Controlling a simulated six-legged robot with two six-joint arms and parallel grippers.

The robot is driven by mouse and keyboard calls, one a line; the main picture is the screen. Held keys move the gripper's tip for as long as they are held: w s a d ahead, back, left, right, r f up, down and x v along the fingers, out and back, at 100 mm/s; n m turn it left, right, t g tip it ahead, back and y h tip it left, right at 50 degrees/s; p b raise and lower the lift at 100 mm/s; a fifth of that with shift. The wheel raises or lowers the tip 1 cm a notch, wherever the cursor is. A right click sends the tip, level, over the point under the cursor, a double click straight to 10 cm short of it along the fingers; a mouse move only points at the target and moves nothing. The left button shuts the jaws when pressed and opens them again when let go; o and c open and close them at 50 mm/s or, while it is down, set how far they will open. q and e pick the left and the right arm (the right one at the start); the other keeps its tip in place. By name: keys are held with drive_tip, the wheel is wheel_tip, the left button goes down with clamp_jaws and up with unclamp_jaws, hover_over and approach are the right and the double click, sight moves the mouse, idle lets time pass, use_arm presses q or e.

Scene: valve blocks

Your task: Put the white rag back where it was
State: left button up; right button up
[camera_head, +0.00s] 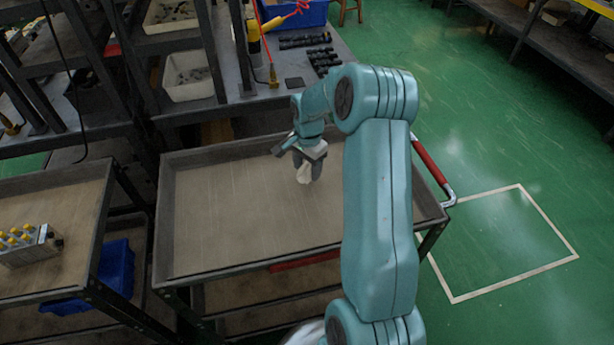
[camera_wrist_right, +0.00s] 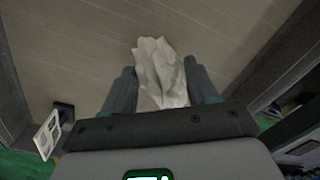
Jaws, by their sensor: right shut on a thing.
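The white rag (camera_head: 304,173) is bunched up between the fingers of my right gripper (camera_head: 307,165), over the right part of the middle cart's tray (camera_head: 215,215). In the right wrist view the rag (camera_wrist_right: 161,72) sticks out between the two dark fingers (camera_wrist_right: 163,90), and the tray's brown surface lies behind it. My right gripper is shut on the rag. I cannot tell whether the rag touches the tray. My left gripper is not in view.
The middle cart's tray is otherwise bare, with a raised rim. A valve block (camera_head: 28,245) with yellow caps sits on the left cart. Behind stand a workbench with black parts (camera_head: 305,40) and white bins (camera_head: 190,75). A red handle (camera_head: 432,170) is at the cart's right.

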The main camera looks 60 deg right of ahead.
sight(307, 176)
wheel_tip(307, 176, down, 5)
drive_tip(key=shift+r, duration=0.25)
drive_tip(key=o, duration=1)
drive_tip(key=shift+f, duration=0.2)
drive_tip(key=shift+r, duration=0.15)
drive_tip(key=shift+r, duration=0.3)
wheel_tip(307, 176, up, 12)
drive_tip(key=shift+s+a+f, duration=0.1)
drive_tip(key=shift+s+f, duration=0.05)
drive_tip(key=shift+f, duration=0.05)
